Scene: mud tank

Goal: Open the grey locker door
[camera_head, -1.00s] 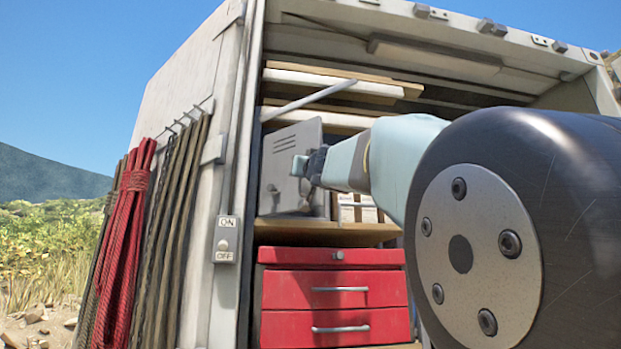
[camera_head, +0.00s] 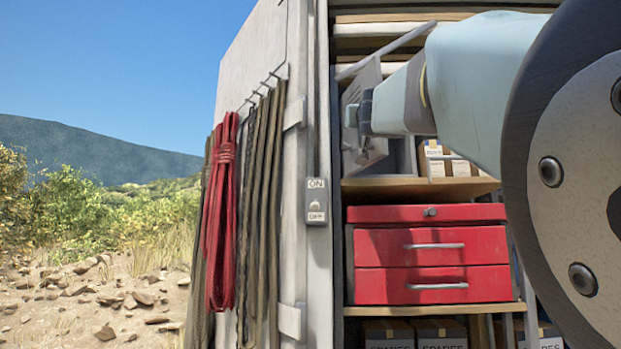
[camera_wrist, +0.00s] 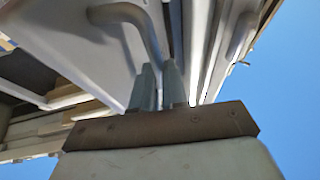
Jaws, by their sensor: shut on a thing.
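The grey locker door (camera_head: 376,148) stands ajar inside the box body, seen at a steep slant, with vent slots on its face. It also shows as a pale panel in the wrist view (camera_wrist: 85,60). My gripper (camera_head: 352,115) is at the door's face. In the wrist view its two fingers (camera_wrist: 158,85) are closed together on the curved grey door handle (camera_wrist: 148,35). The part of the handle between the fingertips is hidden. My arm covers part of the locker in the head view.
Cartons (camera_head: 455,165) sit on the wooden shelf (camera_head: 415,187) right of the door. A red drawer chest (camera_head: 430,250) stands below. Red rope (camera_head: 222,215) and straps hang on the outer wall at left, beside an ON/OFF switch box (camera_head: 317,205). Open ground lies further left.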

